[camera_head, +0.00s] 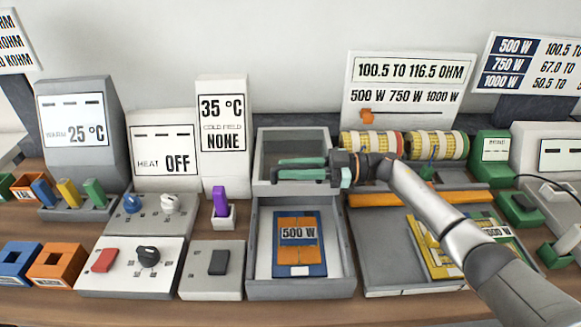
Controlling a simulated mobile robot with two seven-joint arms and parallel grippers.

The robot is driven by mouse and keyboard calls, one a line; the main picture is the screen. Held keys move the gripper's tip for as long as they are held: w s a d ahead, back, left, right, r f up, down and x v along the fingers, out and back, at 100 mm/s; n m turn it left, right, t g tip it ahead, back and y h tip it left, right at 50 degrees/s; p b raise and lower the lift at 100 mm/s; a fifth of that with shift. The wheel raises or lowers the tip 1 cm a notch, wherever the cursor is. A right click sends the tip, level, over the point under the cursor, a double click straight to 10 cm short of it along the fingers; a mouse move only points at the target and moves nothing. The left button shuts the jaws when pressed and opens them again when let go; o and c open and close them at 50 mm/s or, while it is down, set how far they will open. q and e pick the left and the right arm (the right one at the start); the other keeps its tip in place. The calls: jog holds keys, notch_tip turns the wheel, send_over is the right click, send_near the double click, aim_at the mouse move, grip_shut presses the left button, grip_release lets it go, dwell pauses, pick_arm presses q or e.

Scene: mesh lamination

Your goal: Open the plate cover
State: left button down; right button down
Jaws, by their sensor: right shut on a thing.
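The plate cover (291,132), a grey frame with a dark see-through pane, stands raised at the back of a grey plate box (249,250). Inside the open box lies a blue and orange mesh piece (298,258) marked 500 W. My right gripper (278,168), with green fingers pointing left, is shut on the front edge of the raised cover. The fingers hide part of that edge, so the exact contact is hard to see. My left gripper is not in view.
My right arm passes over the grey station (385,262) with yellow frames at right. Mesh rolls (372,143) stand behind it. Control panels with knobs (148,256) and a purple lever (220,201) are at left. Orange (57,262) and blue bins sit far left.

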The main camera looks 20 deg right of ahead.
jog(key=shift+w+d, duration=0.1)
jog(key=shift+w, duration=0.1)
jog(key=c, duration=0.8)
grip_release()
jog(key=b+v, duration=0.2)
jog(key=v, duration=1)
jog(key=shift+d, duration=0.25)
jog(key=shift+s, duration=0.15)
